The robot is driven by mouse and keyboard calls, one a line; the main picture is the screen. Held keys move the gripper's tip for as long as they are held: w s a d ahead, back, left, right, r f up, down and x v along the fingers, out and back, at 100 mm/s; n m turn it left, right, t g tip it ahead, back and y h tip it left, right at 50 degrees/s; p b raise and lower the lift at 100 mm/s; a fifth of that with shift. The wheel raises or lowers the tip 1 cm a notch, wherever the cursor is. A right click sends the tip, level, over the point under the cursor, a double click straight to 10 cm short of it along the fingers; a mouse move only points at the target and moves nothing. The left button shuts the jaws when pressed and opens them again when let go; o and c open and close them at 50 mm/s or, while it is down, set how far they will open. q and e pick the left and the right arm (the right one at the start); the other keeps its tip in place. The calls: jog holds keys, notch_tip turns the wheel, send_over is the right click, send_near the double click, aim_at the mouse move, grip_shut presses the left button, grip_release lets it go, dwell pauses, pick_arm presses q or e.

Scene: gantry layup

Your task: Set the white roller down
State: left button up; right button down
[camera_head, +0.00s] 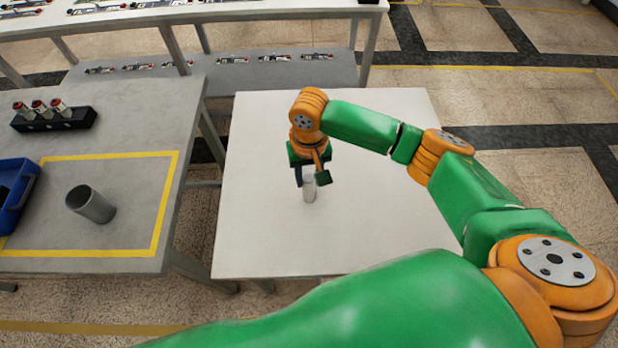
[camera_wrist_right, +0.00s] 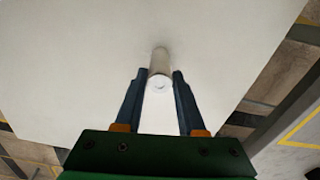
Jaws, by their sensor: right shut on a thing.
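The white roller (camera_head: 309,189) is upright at the white table (camera_head: 270,240), left of the table's middle. My right gripper (camera_head: 312,180) is shut on its upper part, coming from above. In the right wrist view the roller (camera_wrist_right: 160,75) sits between the two fingertips of the gripper (camera_wrist_right: 160,82), its round end facing the camera. The roller's lower end is at or very near the white tabletop (camera_wrist_right: 90,60); I cannot tell whether it touches. My left gripper is not in view.
A grey table (camera_head: 120,262) on the left carries a grey cylinder (camera_head: 91,204), a blue bin (camera_head: 14,196) and a black holder (camera_head: 54,119) with red-topped parts. A shelf bench (camera_head: 200,14) stands behind. The white tabletop around the roller is clear.

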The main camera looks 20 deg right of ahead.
jog(key=shift+d+f, duration=0.1)
jog(key=shift+f, duration=0.65)
jog(key=shift+f, duration=0.1)
jog(key=c, duration=0.5)
grip_release()
notch_tip(320, 180, up, 12)
